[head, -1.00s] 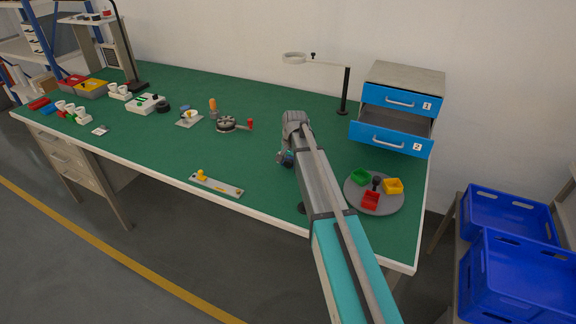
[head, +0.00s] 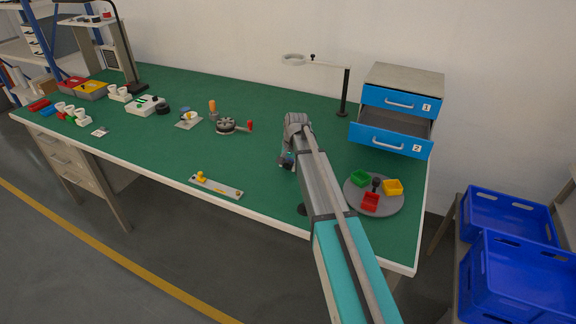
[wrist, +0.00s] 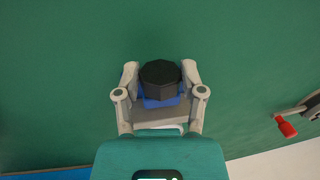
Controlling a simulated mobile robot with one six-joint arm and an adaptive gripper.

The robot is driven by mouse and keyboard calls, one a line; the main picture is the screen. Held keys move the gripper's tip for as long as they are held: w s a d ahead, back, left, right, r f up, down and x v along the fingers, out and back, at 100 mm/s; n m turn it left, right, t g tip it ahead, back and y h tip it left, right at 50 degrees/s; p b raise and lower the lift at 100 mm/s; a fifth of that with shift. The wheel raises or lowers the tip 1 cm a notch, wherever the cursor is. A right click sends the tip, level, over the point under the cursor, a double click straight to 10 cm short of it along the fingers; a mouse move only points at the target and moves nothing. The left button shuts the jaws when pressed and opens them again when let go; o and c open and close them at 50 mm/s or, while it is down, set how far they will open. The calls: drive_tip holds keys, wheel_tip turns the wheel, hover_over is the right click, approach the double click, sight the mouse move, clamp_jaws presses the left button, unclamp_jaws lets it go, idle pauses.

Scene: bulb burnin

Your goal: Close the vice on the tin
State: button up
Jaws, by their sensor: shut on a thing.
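My gripper (wrist: 160,70) is over the bench in the wrist view, its two fingers on either side of a dark many-sided knob (wrist: 160,78). It is shut on this knob. A blue body (wrist: 158,102), which looks like part of the vice, shows just below the knob. A grey block lies behind it, partly covered by my wrist. In the head view my gripper (head: 286,160) is low over the bench's right half, and my arm hides most of what it holds. I cannot make out the tin or the gap between the vice jaws.
A round dark device (head: 226,125) with a red handle (head: 249,125) stands left of my gripper. A grey turntable (head: 362,207) with coloured bins is to the right. A cabinet with open blue drawer 2 (head: 390,139) and a magnifier lamp (head: 346,92) stand behind. Green bench top between is clear.

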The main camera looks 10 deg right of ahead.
drive_tip(key=shift+s+d+f, duration=0.1)
drive_tip(key=t+y+b, duration=0.2)
drive_tip(key=y, duration=0.1)
drive_tip(key=shift+s+d+f, duration=0.1)
drive_tip(key=shift+f, duration=0.05)
drive_tip(key=shift+t+y+b, duration=0.5)
drive_tip(key=shift+y+b, duration=0.2)
drive_tip(key=shift+b, duration=0.1)
drive_tip(key=shift+y, duration=0.3)
drive_tip(key=o, duration=1.1)
drive_tip(key=shift+o, duration=0.2)
drive_tip(key=shift+r+p, duration=0.25)
drive_tip(key=shift+p, duration=0.05)
